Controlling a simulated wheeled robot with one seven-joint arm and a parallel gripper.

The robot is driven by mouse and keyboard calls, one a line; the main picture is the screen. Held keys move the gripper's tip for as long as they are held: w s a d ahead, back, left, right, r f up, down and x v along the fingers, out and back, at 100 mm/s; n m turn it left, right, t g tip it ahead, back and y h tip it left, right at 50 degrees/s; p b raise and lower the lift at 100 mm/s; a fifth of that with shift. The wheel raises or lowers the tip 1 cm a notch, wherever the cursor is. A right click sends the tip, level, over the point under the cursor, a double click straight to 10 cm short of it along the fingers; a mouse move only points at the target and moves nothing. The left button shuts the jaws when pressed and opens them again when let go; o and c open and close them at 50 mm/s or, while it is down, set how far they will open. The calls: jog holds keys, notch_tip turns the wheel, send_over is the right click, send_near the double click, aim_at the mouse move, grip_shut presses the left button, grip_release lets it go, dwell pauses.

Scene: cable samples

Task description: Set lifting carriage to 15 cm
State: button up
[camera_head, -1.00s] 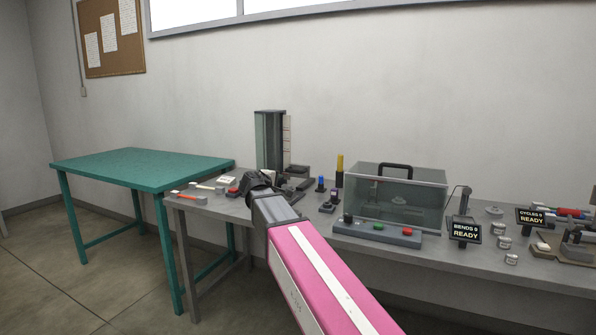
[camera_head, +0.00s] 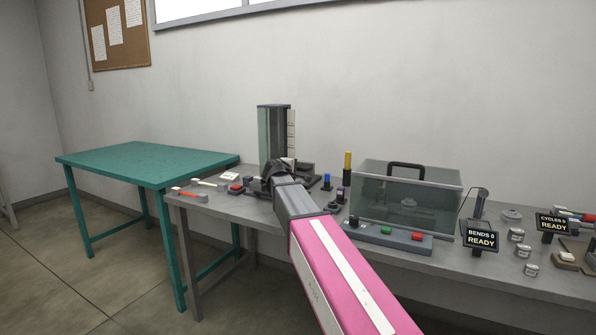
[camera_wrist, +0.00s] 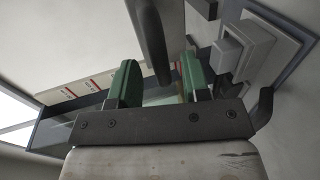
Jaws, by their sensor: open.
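The tall drop-test stand (camera_head: 272,135) rises at the back of the grey bench, with a pale marked scale strip (camera_head: 291,133) on its right side. My gripper (camera_head: 278,168) is at the lower front of this stand and hides much of its base and carriage. In the wrist view the two green fingers of my gripper (camera_wrist: 157,75) are apart. A dark round bar (camera_wrist: 151,40) runs down between them; I cannot tell whether either finger touches it. A stepped light-grey block (camera_wrist: 240,50) is to the right. The scale with red marks (camera_wrist: 85,88) is to the left. The carriage height cannot be read.
A clear box with a black handle (camera_head: 408,196) and a button panel (camera_head: 388,235) stand right of my arm. Small bottles stand near the box. A red button (camera_head: 236,189) and tools lie at left. A green table (camera_head: 140,163) is free.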

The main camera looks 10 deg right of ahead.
jog(key=shift+x, duration=1.4)
